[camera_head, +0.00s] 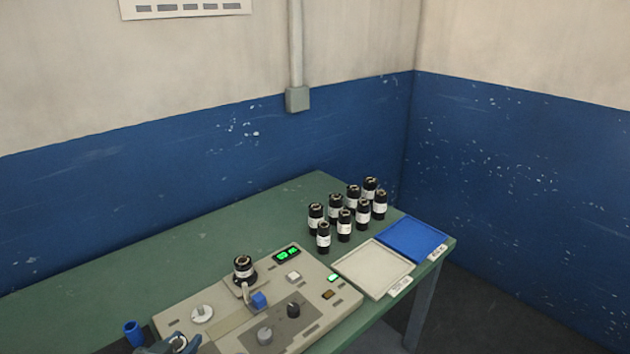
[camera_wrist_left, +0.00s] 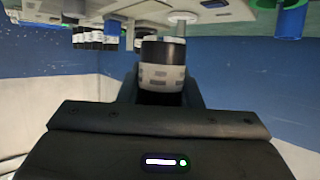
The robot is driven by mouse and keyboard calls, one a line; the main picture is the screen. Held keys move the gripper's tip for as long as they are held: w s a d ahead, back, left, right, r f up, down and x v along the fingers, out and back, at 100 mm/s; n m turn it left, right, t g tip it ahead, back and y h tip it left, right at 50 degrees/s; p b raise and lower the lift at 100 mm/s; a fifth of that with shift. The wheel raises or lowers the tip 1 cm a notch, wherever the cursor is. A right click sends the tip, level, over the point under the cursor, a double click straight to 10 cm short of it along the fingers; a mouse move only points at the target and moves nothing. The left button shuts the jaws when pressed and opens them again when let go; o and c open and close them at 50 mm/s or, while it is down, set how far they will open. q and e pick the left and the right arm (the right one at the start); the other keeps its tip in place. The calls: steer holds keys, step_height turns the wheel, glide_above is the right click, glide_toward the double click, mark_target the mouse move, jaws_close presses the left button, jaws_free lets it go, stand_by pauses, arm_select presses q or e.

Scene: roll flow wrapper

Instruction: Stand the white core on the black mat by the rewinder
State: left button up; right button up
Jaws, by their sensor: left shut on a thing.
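My left gripper (camera_head: 176,345) is at the bottom left of the head view, cut by the frame edge. It is shut on a pale cylinder with dark bands, which I take for the white core; in the left wrist view the core (camera_wrist_left: 162,72) sits between the dark fingers. Its pale ring-shaped end (camera_head: 180,343) shows in the head view, near the front left corner of the rewinder (camera_head: 225,325). I cannot make out the black mat. My right gripper is out of view.
A blue tube (camera_head: 132,333) stands on the green table (camera_head: 95,290), close left of my gripper. A black roll (camera_head: 243,268) stands on the machine.

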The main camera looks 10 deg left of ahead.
arm_select(q)
steer(key=w+d+r, duration=0.5)
steer(key=w+d, duration=0.6)
steer(key=d, duration=0.1)
steer(key=s+a+f, duration=0.1)
steer(key=s+a, duration=0.2)
steer(key=a, duration=0.1)
steer(key=s+a+f, duration=0.2)
steer(key=s+a, duration=0.1)
steer(key=s+a+f, duration=0.2)
steer(key=s+a, duration=0.2)
steer(key=shift+a, duration=0.3)
steer(key=shift+s+a, duration=0.3)
steer(key=shift+s, duration=0.4)
